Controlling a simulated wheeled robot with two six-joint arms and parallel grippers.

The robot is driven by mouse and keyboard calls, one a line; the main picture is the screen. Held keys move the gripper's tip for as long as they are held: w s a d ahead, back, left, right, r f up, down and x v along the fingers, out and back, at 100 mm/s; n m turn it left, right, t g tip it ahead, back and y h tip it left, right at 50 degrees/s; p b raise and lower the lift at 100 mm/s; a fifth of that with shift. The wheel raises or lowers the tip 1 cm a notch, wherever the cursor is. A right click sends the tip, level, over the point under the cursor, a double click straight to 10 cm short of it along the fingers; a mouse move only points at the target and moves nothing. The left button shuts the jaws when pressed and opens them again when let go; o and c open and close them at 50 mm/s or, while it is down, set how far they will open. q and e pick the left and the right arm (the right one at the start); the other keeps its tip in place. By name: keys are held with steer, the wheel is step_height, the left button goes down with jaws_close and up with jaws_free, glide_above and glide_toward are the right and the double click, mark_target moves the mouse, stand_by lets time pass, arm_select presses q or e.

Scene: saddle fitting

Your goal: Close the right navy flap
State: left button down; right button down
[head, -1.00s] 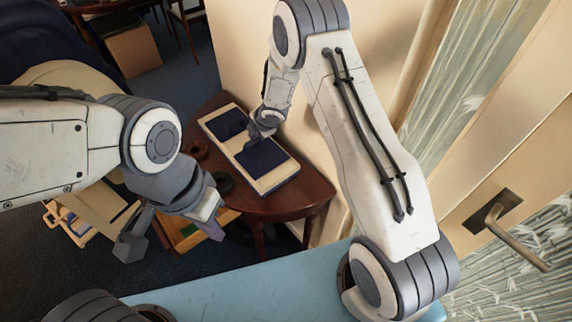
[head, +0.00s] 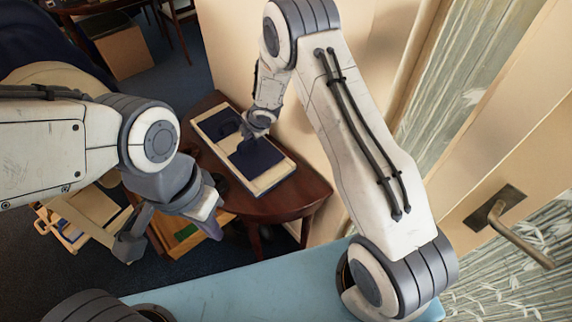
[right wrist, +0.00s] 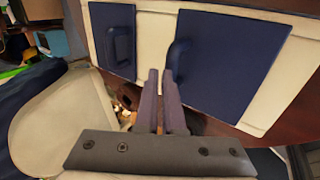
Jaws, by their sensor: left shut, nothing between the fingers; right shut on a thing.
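A cream panel (head: 284,183) with two navy flaps lies on a dark wooden table. The left navy flap (head: 214,127) has a handle, clear in the right wrist view (right wrist: 120,45). The right navy flap (head: 258,160) is the nearer one in the head view; it fills the right side of the right wrist view (right wrist: 235,60). My right gripper (head: 243,133) is shut on this flap's handle (right wrist: 179,57), at the flap's left edge. I cannot tell how far this flap is tilted. My left gripper (head: 213,229) is shut and empty, apart from the panel.
The dark table (head: 300,195) has a rounded edge and stands against a cream wall. A light blue surface (head: 240,288) lies in front of me. A door handle (head: 515,230) is at the right. A wooden box-like thing (head: 190,240) sits low behind my left gripper.

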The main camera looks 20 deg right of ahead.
step_height(320, 180, up, 5)
steer(key=p, duration=0.4)
step_height(320, 180, up, 8)
steer(key=p, duration=0.4)
glide_above(250, 151)
steer(key=s+d, duration=0.1)
steer(key=shift+s+r, duration=0.3)
steer(key=shift+r, duration=0.15)
steer(key=s+a+r+m+h+b, duration=0.2)
steer(key=s+r+m+h, duration=0.1)
steer(key=s+r+m, duration=0.65)
steer(key=s+r+m+g+b, duration=0.1)
steer(key=s+m+g, duration=0.2)
steer(key=s, duration=1.1)
steer(key=s+r+m+g+y, duration=0.1)
steer(key=s+r+m+g, duration=0.1)
steer(key=s, duration=1.2)
steer(key=shift+s+m+g+b, duration=0.15)
steer(key=shift+m+g+b, duration=0.25)
steer(key=shift+m, duration=0.25)
